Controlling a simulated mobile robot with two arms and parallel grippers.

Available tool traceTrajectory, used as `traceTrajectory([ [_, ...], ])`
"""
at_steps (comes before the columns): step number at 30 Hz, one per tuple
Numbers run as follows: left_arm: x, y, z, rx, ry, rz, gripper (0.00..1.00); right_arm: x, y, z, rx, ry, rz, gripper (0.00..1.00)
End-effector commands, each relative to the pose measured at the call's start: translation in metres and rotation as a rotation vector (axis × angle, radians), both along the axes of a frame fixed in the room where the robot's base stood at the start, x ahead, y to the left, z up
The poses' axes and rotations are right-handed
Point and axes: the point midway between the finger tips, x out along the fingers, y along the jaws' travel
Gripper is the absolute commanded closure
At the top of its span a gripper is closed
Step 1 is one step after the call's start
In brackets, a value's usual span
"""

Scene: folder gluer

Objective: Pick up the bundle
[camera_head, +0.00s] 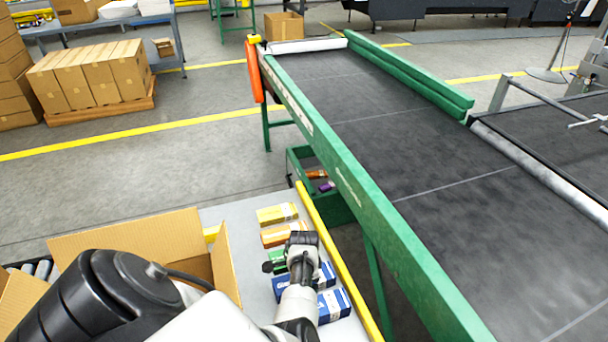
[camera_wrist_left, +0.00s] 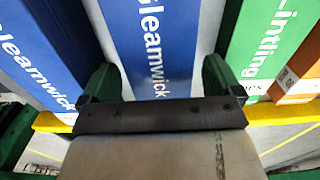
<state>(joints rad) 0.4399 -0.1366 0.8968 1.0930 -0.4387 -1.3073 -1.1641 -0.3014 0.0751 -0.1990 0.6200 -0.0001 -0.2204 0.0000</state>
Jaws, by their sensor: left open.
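Printed carton bundles lie in a row on the grey table: yellow (camera_head: 277,214), orange (camera_head: 272,238), green (camera_head: 277,257), and two blue ones, the farther (camera_head: 284,285) and the nearer (camera_head: 335,305). My left arm reaches over the row in the head view and hides parts of it. In the left wrist view, my left gripper (camera_wrist_left: 158,78) is open, with one finger on each side of the middle blue "Gleamwick" bundle (camera_wrist_left: 150,35). A second blue bundle (camera_wrist_left: 40,55) is to its left, a green "Lintling" bundle (camera_wrist_left: 268,45) to its right. I cannot tell whether the fingers touch anything.
An open cardboard box (camera_head: 135,240) stands left of the bundles. A yellow rail (camera_head: 335,255) edges the table (camera_head: 237,217) on the right. Beyond it runs a green-framed conveyor (camera_head: 400,130) with an empty dark belt. Stacked cartons (camera_head: 90,75) stand on a pallet at the back left.

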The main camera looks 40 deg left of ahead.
Motion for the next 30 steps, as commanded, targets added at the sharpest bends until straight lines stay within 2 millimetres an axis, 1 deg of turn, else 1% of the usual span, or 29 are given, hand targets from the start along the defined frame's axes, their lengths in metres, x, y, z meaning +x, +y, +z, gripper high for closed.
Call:
traceTrajectory([
  [2, 0.0003, 0.0003, -0.0045, 0.000, -0.001, 0.001, 0.06, 0.0003, 0.0001, -0.0014, 0.000, 0.000, 0.000, 0.11],
  [8, 0.0002, 0.0004, -0.0047, 0.000, -0.001, 0.001, 0.06, 0.0007, -0.0002, -0.0009, 0.000, -0.001, 0.000, 0.11],
  [9, 0.0002, 0.0004, -0.0047, 0.000, -0.001, 0.001, 0.09, 0.0007, -0.0002, -0.0009, 0.000, -0.001, 0.000, 0.11],
  [11, 0.0001, 0.0004, -0.0046, 0.000, -0.001, 0.001, 0.19, 0.0008, -0.0006, -0.0009, -0.001, -0.001, 0.001, 0.11],
  [18, 0.0000, 0.0003, -0.0046, 0.000, -0.001, 0.001, 0.55, 0.0012, -0.0031, -0.0009, -0.004, -0.002, 0.002, 0.11],
  [21, 0.0004, 0.0005, -0.0041, 0.000, -0.001, 0.001, 0.68, 0.0012, -0.0042, -0.0008, -0.005, -0.002, 0.003, 0.11],
  [27, 0.0004, 0.0005, -0.0034, 0.001, -0.002, 0.001, 0.68, 0.0013, -0.0047, -0.0005, -0.006, -0.002, 0.003, 0.11],
  [30, 0.0007, 0.0009, 0.0035, 0.003, -0.003, 0.001, 0.68, 0.0014, -0.0047, 0.0017, -0.006, -0.002, 0.003, 0.11],
])
